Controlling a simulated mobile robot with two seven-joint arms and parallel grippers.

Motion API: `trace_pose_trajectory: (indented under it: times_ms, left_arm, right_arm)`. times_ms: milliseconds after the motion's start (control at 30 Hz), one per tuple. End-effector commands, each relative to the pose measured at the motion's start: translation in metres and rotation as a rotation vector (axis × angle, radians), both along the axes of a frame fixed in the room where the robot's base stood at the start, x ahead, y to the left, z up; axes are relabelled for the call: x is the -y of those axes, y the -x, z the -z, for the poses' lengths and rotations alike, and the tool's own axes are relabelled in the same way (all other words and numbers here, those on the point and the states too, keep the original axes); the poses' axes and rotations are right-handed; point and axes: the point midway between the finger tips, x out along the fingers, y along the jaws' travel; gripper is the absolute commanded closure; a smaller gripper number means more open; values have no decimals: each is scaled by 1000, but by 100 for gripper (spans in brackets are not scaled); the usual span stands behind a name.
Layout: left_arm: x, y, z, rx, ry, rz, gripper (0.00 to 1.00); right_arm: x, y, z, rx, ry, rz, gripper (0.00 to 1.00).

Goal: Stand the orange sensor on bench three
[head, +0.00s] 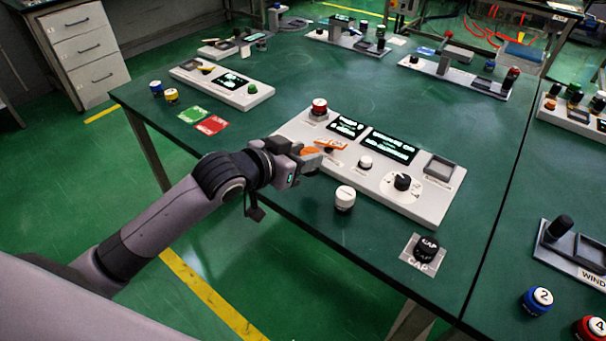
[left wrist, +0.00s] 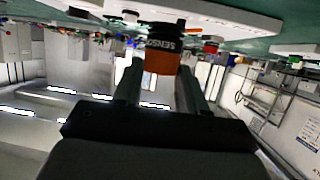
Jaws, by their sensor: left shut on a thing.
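The orange sensor (left wrist: 162,62) sits between the two fingers of my left gripper (left wrist: 158,85) in the left wrist view. It has an orange body and a black end with partly readable white lettering. In the head view my left gripper (head: 309,157) is over the near left part of a white control panel (head: 432,210), with a bit of orange showing at its fingers. The gripper is shut on the sensor. Whether the sensor touches the panel is unclear. My right gripper is not in view. I cannot tell which bench is number three.
The panel carries a red button (head: 319,106), lit displays, a white knob (head: 365,162) and a black dial (head: 402,182). A white-topped cylinder (head: 345,198) and a black cap (head: 426,248) stand near the front edge.

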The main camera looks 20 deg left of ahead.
Motion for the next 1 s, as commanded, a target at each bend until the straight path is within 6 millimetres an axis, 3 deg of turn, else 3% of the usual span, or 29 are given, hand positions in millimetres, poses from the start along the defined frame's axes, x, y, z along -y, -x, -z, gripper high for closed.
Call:
trace_pose_trajectory:
  times_ms: [400,833,867,900,933,1000]
  left_arm:
    - [1,0,50,-1,1,1,92]
    - [1,0,57,3,2,1,92]
    - [0,0,58,1,1,1,55]
    - [0,0,57,2,1,1,42]
    - [0,0,57,1,1,1,33]
    - [0,0,57,1,1,1,33]
  right_arm:
    - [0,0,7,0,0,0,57]
    - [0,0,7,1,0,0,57]
    - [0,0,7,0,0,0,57]
    - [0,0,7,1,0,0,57]
    - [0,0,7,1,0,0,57]
    - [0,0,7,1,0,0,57]
